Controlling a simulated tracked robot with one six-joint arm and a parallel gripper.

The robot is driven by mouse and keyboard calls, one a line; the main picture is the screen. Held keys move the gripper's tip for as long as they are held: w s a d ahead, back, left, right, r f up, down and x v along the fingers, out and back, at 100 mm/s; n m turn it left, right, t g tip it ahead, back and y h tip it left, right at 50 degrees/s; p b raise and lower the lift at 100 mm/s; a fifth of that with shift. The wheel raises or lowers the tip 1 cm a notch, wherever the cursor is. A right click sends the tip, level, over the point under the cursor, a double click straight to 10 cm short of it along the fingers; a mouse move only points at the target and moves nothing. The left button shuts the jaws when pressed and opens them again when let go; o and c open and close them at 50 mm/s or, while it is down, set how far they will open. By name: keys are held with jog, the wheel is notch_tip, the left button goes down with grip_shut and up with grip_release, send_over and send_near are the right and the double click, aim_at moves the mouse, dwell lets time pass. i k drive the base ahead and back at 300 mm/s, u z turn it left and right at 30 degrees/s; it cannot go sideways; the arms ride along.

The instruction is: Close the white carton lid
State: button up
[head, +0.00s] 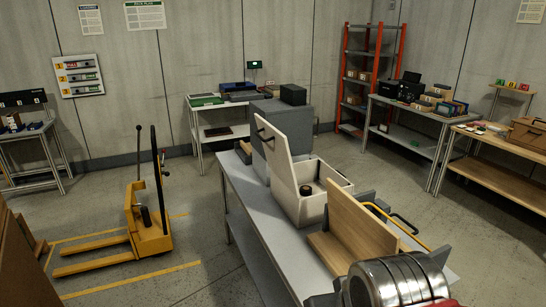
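The white carton (328,202) stands on the long grey bench in the middle of the head view. Its white lid (280,165) is raised, standing steeply tilted at the carton's left side. A dark handle (264,134) sticks out near the top of the lid. The carton's top is open, and a dark round thing (306,190) shows at the opening. Part of the inside is hidden behind the lid. I cannot make out my gripper in this view.
A wooden L-shaped piece (352,228) stands close in front of the carton. A yellow bar (396,225) and a ribbed metal cylinder (385,284) are nearer. Grey boxes (288,140) stand behind the carton. A yellow pallet truck (148,235) stands left; floor between it and the bench is clear.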

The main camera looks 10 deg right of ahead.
aim_at(275, 144)
jog(key=k, duration=1.3)
jog(key=u, duration=0.55)
jog(key=i, duration=1.6)
jog(key=z, duration=0.65)
